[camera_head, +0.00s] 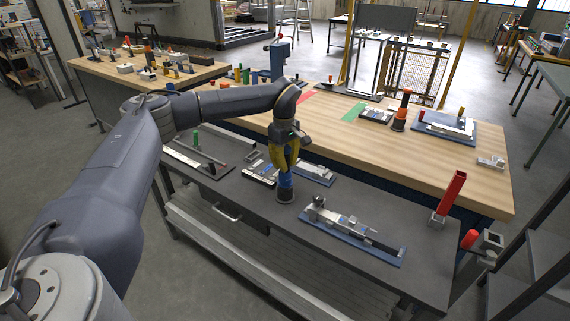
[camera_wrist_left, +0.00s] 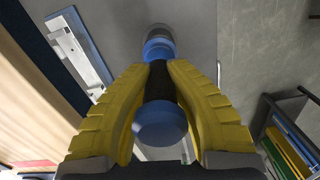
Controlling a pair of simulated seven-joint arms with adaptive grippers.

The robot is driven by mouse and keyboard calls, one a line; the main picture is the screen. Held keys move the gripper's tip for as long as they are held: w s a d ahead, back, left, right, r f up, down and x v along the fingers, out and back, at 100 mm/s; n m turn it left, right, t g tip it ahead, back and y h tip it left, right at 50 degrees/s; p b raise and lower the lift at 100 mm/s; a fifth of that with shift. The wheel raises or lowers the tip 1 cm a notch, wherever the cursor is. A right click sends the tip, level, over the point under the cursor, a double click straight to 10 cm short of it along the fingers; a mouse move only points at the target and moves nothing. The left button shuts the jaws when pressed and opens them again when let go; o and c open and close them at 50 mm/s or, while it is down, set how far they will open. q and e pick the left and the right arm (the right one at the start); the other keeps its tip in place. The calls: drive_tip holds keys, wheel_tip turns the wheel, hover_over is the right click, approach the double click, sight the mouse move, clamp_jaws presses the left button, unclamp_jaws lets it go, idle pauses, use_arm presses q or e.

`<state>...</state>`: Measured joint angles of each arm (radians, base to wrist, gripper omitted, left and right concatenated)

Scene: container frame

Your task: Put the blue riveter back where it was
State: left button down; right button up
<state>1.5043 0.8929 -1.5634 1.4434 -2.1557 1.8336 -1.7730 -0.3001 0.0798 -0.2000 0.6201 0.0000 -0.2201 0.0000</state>
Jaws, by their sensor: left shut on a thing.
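The blue riveter (camera_head: 285,184) stands upright in the head view, its dark round base at the dark grey bench top (camera_head: 250,208). I cannot tell whether the base touches the bench. My left gripper (camera_head: 286,165) is above it with yellow fingers shut around its upper part. In the left wrist view the yellow fingers (camera_wrist_left: 158,95) close on both sides of the black grip below the riveter's round blue end (camera_wrist_left: 159,123). My right gripper is not in view.
A blue tray with a metal fixture (camera_head: 350,232) lies right of the riveter. Another tray (camera_head: 316,174) lies just behind. An orange tool (camera_head: 402,112) stands on the wooden table (camera_head: 450,165) behind.

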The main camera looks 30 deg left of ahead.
sight(285, 146)
use_arm(q)
drive_tip(key=shift+f, duration=0.45)
drive_tip(key=c, duration=1.4)
unclamp_jaws()
wheel_tip(285, 146, up, 13)
drive_tip(key=shift+a+f, duration=0.1)
drive_tip(key=shift+a, duration=0.05)
